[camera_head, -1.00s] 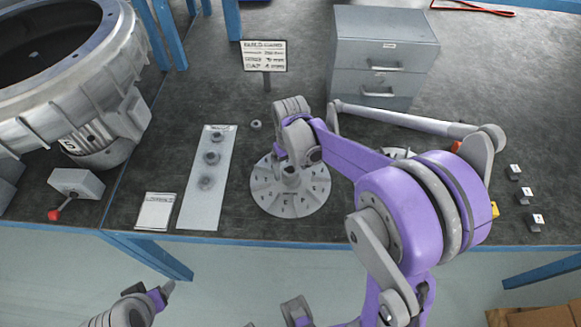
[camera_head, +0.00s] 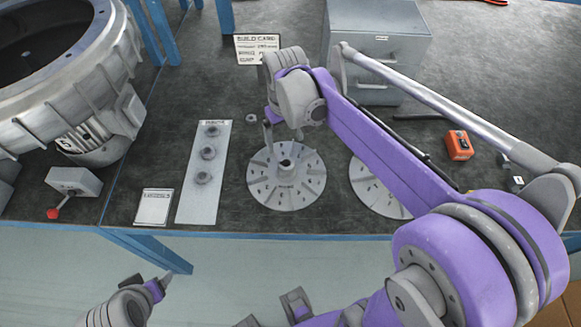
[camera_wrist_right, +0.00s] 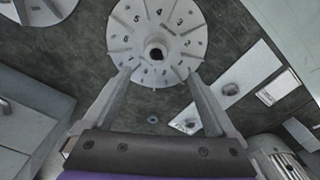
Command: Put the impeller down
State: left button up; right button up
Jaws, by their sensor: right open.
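The impeller (camera_head: 286,176), a grey disc with numbered vanes and a central hub, lies flat on the dark bench. It also shows in the right wrist view (camera_wrist_right: 142,46). My right gripper (camera_head: 281,138) is just beyond the hub in the head view. Its fingers (camera_wrist_right: 158,76) are spread and empty in the wrist view, with the disc past their tips. A second similar disc (camera_head: 372,190) lies to the right, partly hidden by my right arm. My left gripper (camera_head: 160,287) is low at the left, off the bench; its jaw opening is unclear.
A pale strip (camera_head: 194,208) with several round parts and a white card (camera_head: 154,207) lie left of the impeller. A sign (camera_head: 257,48) and a grey drawer cabinet (camera_head: 385,45) stand behind. An orange block (camera_head: 458,145) is at right. A large blower housing (camera_head: 100,60) fills the left.

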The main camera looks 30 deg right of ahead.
jog(key=s+a+f+t, duration=0.2)
jog(key=s+a+f, duration=0.1)
jog(key=s, duration=0.4)
jog(key=s+a+f+t, duration=0.2)
jog(key=s+a+f, duration=0.1)
jog(key=s, duration=0.5)
jog(key=shift+t, duration=0.4)
